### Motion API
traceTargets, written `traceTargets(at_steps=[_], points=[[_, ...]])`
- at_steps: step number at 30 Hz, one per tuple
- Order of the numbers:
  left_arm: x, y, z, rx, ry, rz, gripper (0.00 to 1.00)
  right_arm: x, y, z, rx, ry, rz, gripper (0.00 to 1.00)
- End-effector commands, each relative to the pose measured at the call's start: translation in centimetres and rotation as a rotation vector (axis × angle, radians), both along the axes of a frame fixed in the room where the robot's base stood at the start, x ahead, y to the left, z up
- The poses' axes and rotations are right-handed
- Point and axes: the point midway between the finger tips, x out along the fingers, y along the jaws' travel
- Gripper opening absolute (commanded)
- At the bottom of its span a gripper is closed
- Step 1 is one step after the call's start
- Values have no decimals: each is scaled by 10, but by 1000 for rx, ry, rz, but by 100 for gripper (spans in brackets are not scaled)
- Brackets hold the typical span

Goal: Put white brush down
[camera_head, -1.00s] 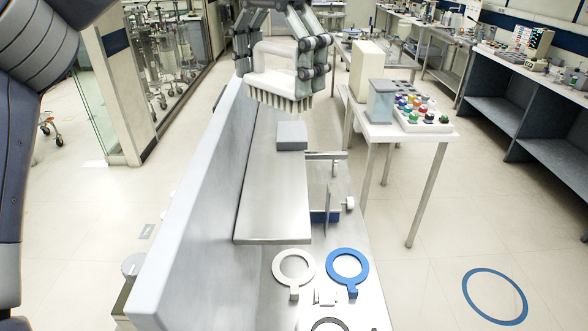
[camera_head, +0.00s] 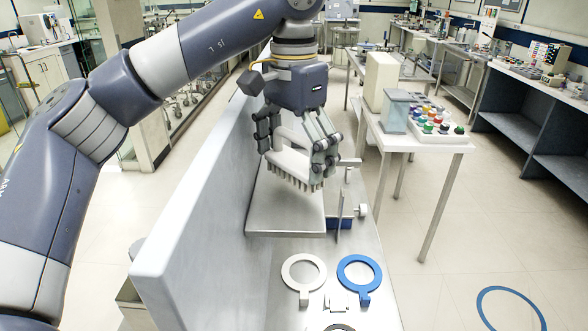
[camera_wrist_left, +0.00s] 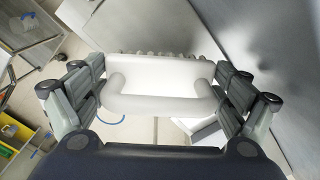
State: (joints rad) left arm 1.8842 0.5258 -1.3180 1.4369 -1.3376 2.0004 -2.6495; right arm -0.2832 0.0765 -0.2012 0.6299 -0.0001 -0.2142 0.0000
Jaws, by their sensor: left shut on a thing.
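The white brush (camera_head: 291,162) has a white block with a loop handle and grey bristles pointing down. My left gripper (camera_head: 297,150) is shut on the white brush and holds it over the raised metal plate (camera_head: 285,220) of the bench. In the left wrist view the brush (camera_wrist_left: 160,78) sits between the fingers of my left gripper (camera_wrist_left: 160,95), with its handle toward the palm. I cannot tell whether the bristles touch the plate. My right gripper is not in view.
A tall grey panel (camera_head: 205,190) runs along the plate's left side. A white ring (camera_head: 287,285) and a blue ring (camera_head: 345,270) lie on the bench at the front. A white table (camera_head: 440,146) with several coloured caps stands to the right.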

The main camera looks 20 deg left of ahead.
Motion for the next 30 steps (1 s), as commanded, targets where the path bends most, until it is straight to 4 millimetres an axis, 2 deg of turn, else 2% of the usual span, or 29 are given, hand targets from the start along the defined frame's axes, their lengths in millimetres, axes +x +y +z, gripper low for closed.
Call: traceTargets(at_steps=[5, 9, 16, 17, 30], points=[[0, 1, -24, 2, 2, 1, 62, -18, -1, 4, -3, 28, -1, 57], [0, 0, -25, 0, 1, 1, 62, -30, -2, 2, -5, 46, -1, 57], [0, 0, -29, 1, 2, 1, 62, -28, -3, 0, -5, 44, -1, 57], [0, 0, -28, 1, 2, 1, 98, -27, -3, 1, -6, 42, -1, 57], [0, 0, -26, 1, 0, 1, 100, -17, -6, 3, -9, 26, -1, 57]])
